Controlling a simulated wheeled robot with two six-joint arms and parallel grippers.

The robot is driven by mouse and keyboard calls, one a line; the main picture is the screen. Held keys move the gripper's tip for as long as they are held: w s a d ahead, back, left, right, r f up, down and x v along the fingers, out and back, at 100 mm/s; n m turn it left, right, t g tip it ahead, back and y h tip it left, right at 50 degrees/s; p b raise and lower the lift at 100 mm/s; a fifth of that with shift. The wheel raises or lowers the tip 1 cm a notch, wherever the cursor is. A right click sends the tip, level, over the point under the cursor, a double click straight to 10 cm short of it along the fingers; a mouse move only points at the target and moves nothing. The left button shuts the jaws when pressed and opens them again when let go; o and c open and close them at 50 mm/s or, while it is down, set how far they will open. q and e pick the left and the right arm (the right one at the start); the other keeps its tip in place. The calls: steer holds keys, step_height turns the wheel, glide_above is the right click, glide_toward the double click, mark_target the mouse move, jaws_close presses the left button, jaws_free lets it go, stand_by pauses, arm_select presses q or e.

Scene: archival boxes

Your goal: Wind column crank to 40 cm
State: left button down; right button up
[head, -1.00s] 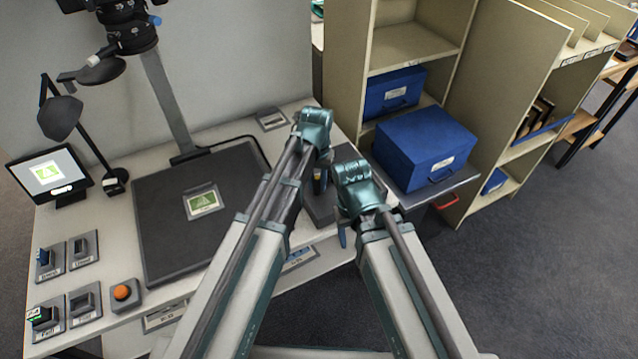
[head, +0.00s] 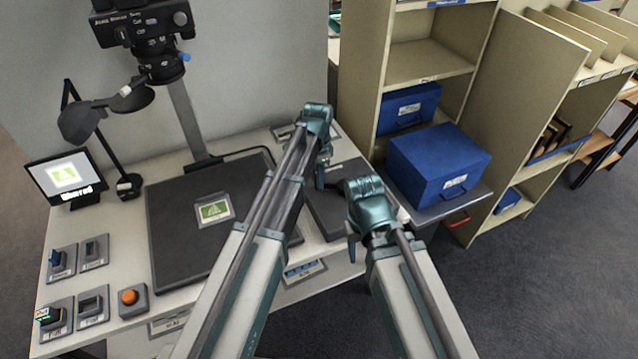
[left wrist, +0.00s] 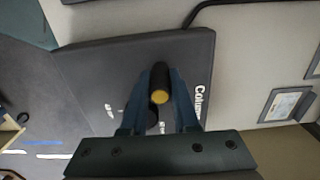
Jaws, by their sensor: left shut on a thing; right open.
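My left gripper (head: 321,178) is shut on the crank handle, over a dark base plate (head: 335,215) at the desk's right side. In the left wrist view the crank handle (left wrist: 160,84) is a dark knob with a yellow end, between the fingers of my left gripper (left wrist: 158,95). White lettering starting "Colum" shows on the base plate (left wrist: 90,70). The grey column (head: 184,115) rises behind the black copy board and carries a black camera (head: 140,25). No height reading is legible. My right gripper (head: 352,248) is open and empty near the desk's right front edge.
The black copy board (head: 170,240) holds a green-marked card (head: 214,210). A small screen (head: 66,178), a lamp (head: 82,122), several switches and an orange button (head: 129,297) stand left. A blue box (head: 438,165) sits on a shelf right, close to my right arm.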

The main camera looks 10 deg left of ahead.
arm_select(q)
steer(key=w+m, duration=0.1)
steer(key=m, duration=0.1)
steer(key=w+m, duration=0.1)
steer(key=w, duration=0.1)
steer(key=shift+w+d+m, duration=0.1)
steer(key=shift+d+m, duration=0.1)
steer(key=shift+m, duration=0.2)
steer(key=w+m, duration=0.2)
steer(key=shift+d+m, duration=0.3)
steer(key=shift+d, duration=0.1)
steer(key=w+d+m, duration=0.1)
steer(key=m, duration=0.1)
steer(key=w+d+m, duration=0.1)
steer(key=m, duration=0.1)
steer(key=shift+w+d, duration=0.35)
steer(key=shift+d, duration=0.25)
steer(key=c, duration=0.7)
jaws_free()
steer(key=shift+r, duration=0.1)
